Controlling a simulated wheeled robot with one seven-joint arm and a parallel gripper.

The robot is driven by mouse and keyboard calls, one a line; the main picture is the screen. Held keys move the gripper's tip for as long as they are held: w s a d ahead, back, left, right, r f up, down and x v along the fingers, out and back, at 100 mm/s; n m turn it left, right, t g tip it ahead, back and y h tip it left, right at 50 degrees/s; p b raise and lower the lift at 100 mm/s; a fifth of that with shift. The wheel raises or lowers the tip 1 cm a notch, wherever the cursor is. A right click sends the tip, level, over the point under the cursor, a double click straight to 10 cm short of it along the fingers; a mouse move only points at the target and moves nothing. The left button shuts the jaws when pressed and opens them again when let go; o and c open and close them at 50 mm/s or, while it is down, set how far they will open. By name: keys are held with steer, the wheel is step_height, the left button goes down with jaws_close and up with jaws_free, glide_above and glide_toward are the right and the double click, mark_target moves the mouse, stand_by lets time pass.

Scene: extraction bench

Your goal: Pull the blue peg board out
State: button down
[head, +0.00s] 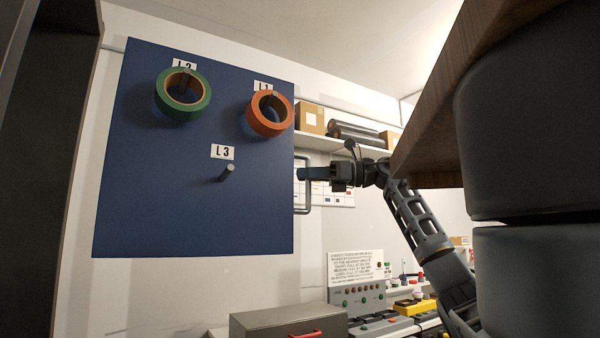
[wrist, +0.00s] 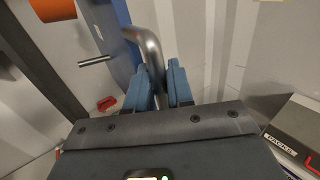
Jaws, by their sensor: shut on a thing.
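The blue peg board (head: 150,200) stands upright at the left in the head view; its edge also shows in the wrist view (wrist: 108,30). A green ring (head: 203,103) hangs on its upper left peg and an orange ring (head: 256,118) on its upper right peg. The peg at label L3 (head: 228,172) is bare. A metal bar handle (head: 307,198) is on the board's right edge, and it shows in the wrist view (wrist: 150,45). My gripper (head: 305,174) is shut on this handle, its blue fingers (wrist: 160,80) on either side of the bar.
A shelf (head: 322,143) with boxes and dark rolls is on the wall behind. Below stand a grey box with a red handle (head: 290,325) and a control panel (head: 358,296). A wooden slab (head: 450,110) overhangs at upper right. A dark upright panel (head: 40,150) is at far left.

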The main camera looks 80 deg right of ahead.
steer(key=shift+s+d, duration=0.2)
steer(key=c, duration=1.2)
jaws_free()
steer(key=shift+s+d, duration=0.1)
steer(key=shift+o, duration=0.2)
steer(key=s+b, duration=0.1)
steer(key=s, duration=0.6)
steer(key=shift+s+d+b, duration=0.25)
steer(key=shift+d+b, duration=0.05)
steer(key=shift+d, duration=0.15)
